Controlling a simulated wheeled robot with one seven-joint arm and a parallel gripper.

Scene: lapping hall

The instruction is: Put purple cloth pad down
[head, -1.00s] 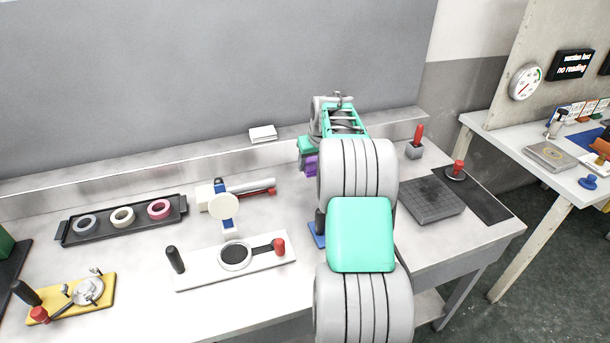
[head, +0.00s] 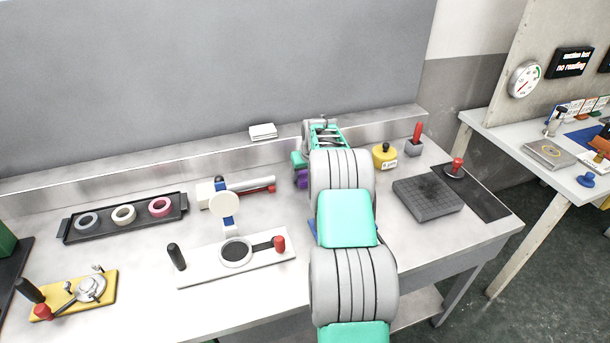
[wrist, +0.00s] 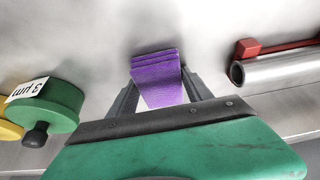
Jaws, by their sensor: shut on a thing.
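The purple cloth pad (wrist: 155,75) shows in the wrist view as layered purple cloth between the two fingers of my gripper (wrist: 158,92), which is shut on it. In the head view a bit of the purple pad (head: 302,178) shows just left of my arm, over the back part of the bench. My gripper in the head view (head: 299,166) is mostly hidden by my arm. I cannot tell whether the pad touches the bench top.
A green canister (wrist: 52,106) marked 3 µm is left in the wrist view. A metal tube (wrist: 277,70) with a red handle lies right. In the head view a yellow jar (head: 384,157), black plate (head: 428,198) and ring tray (head: 122,217) stand on the bench (head: 130,320).

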